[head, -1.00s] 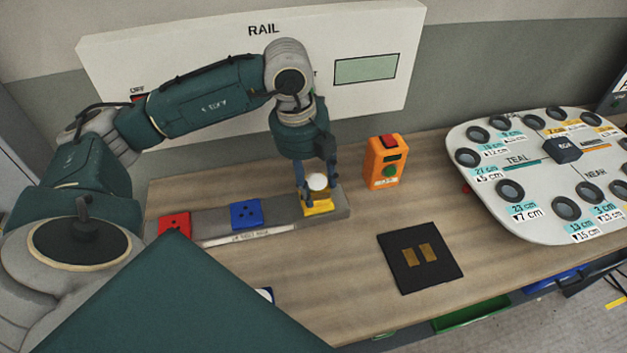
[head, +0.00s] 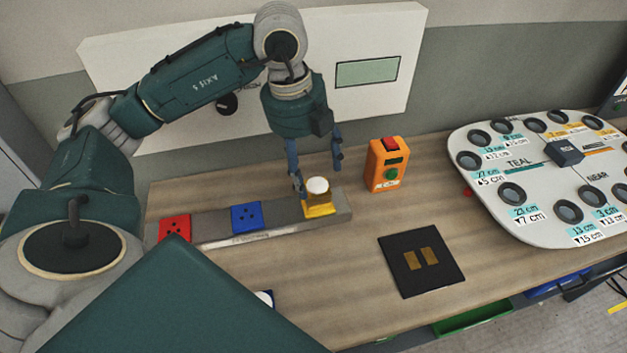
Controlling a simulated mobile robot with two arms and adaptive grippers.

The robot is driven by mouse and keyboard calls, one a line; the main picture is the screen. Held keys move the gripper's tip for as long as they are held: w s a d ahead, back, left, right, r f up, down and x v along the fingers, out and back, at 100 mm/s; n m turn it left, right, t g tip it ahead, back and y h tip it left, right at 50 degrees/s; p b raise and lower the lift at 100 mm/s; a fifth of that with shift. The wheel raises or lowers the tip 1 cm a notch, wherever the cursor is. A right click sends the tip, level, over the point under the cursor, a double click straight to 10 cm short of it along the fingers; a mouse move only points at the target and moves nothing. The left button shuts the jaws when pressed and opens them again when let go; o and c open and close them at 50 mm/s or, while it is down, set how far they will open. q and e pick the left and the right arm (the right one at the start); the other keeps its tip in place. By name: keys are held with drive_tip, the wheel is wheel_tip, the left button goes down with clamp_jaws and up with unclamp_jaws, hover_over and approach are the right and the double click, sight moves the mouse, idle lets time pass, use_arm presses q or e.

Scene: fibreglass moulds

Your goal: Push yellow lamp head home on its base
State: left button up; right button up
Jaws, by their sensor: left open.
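The yellow lamp base (head: 320,210) sits at the right end of a grey rail strip (head: 280,222) on the wooden bench. The lamp head (head: 317,192), with a white dome on a brownish-yellow body, stands upright on it. I cannot tell whether it is fully seated. My left gripper (head: 318,180) points down just above and behind the lamp head. Its two blue fingers are spread apart with nothing held between them. My right gripper is not in view.
A red socket (head: 174,227) and a blue socket (head: 247,216) sit farther left on the strip. An orange button box (head: 385,165) stands right of the lamp. A black pad (head: 420,265) lies in front, and a labelled grey board (head: 540,175) stands right. Bare bench lies between.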

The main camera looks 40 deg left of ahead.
use_arm(q)
wheel_tip(320, 180, up, 6)
drive_tip(key=shift+s+a, duration=0.3)
drive_tip(key=shift+s, duration=0.1)
idle(0.4)
